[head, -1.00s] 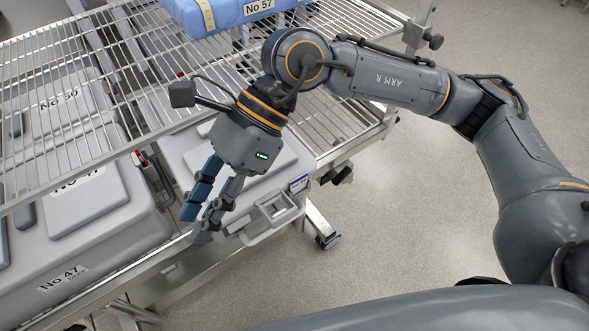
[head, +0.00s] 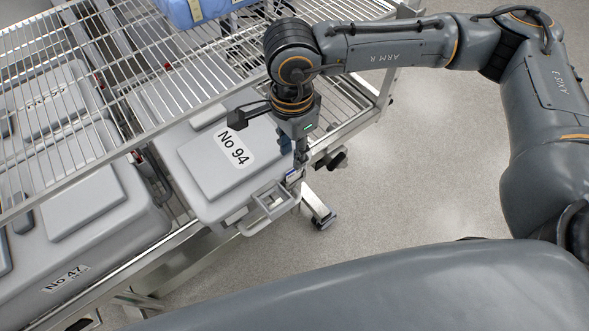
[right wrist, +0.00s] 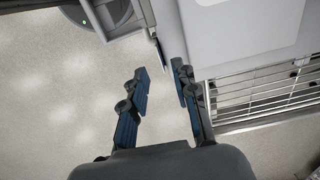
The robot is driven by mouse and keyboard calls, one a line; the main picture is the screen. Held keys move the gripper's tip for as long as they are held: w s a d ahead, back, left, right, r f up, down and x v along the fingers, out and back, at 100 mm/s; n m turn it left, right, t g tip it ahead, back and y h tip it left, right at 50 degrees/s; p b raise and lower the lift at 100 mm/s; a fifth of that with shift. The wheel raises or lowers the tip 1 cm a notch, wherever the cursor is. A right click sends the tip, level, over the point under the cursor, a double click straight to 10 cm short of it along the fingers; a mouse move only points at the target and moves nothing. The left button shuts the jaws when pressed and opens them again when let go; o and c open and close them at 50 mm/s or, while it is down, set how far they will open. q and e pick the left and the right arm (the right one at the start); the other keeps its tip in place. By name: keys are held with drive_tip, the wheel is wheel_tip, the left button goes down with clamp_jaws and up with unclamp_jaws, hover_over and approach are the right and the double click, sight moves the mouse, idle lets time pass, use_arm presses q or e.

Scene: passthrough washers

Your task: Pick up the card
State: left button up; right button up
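The card (head: 293,176), small with a blue strip and a pale part, sits upright at the right edge of the grey case No 94 (head: 197,196), beside its handle. My right gripper (head: 300,163) points down just above the card and partly covers it. In the right wrist view my right gripper (right wrist: 160,70) is open, its blue-padded fingers apart with nothing between them. A thin edge that looks like the card (right wrist: 158,50) shows just beyond the fingertips, seen nearly edge-on. My left gripper is in neither view.
A wire shelf (head: 75,120) hangs over the cases at the left, and its front rail runs close to my right arm. Grey case No 47 (head: 120,235) stands at the left. A blue case (head: 190,10) lies on the shelf. Open floor (head: 420,170) lies to the right.

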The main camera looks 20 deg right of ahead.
sight(292, 169)
drive_tip(key=shift+s+f+p, duration=0.1)
drive_tip(key=shift+f+p, duration=0.2)
wheel_tip(292, 169, down, 4)
drive_tip(key=shift+a+r+p, duration=0.1)
drive_tip(key=shift+r+p, duration=0.15)
drive_tip(key=shift+p, duration=0.8)
drive_tip(key=shift+f, duration=0.6)
drive_tip(key=shift+s, duration=0.1)
